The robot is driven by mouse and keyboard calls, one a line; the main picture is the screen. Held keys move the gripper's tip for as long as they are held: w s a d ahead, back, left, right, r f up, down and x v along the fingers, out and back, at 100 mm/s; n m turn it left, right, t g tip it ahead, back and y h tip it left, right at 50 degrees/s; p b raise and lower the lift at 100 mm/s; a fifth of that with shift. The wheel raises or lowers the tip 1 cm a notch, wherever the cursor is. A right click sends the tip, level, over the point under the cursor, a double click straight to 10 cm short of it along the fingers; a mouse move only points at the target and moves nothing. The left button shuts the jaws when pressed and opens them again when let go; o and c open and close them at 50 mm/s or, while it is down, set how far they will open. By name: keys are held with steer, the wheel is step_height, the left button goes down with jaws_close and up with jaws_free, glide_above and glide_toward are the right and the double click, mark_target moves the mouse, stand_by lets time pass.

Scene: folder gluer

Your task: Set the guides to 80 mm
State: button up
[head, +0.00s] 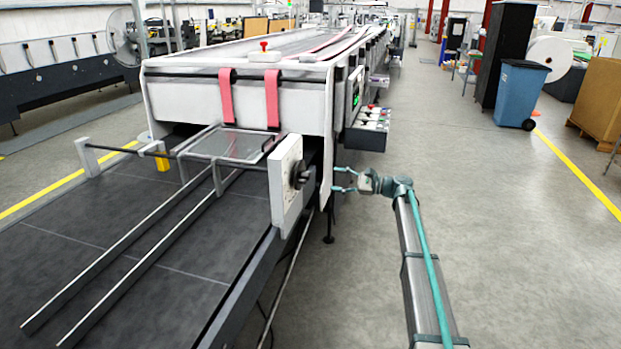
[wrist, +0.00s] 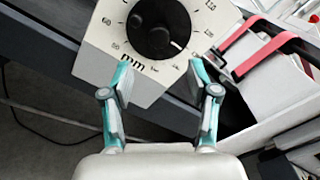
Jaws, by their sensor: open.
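A black round knob (wrist: 158,28) sits on a white dial plate (wrist: 98,32) marked "mm" with numbers around it. Its white pointer line points to the lower right in the wrist view; the value there is too blurred to read. The plate (head: 287,182) and knob (head: 299,174) also show in the head view, the knob on the plate's right side. Two long parallel guides (head: 122,247) (head: 148,260) lie close together over the dark belt. My gripper (wrist: 161,78) is open and empty, facing the knob, with its fingertips apart from it; it shows right of the knob in the head view (head: 342,181).
A crossbar (head: 130,153) spans the belt to the dial plate. The white machine housing (head: 200,100) with pink belts (head: 226,95) stands behind. The grey floor (head: 510,230) to the right is open; a blue bin (head: 520,95) stands farther off.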

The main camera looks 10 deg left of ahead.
mark_target(302, 175)
steer(key=a+p, duration=0.1)
steer(key=a, duration=0.2)
steer(key=w+a+p, duration=0.1)
steer(key=a, duration=0.3)
steer(key=a+p, duration=0.1)
steer(key=a, duration=0.2)
steer(key=shift+w+a+f, duration=0.1)
steer(key=shift+w+a, duration=0.05)
steer(key=shift+w, duration=0.15)
jaws_close()
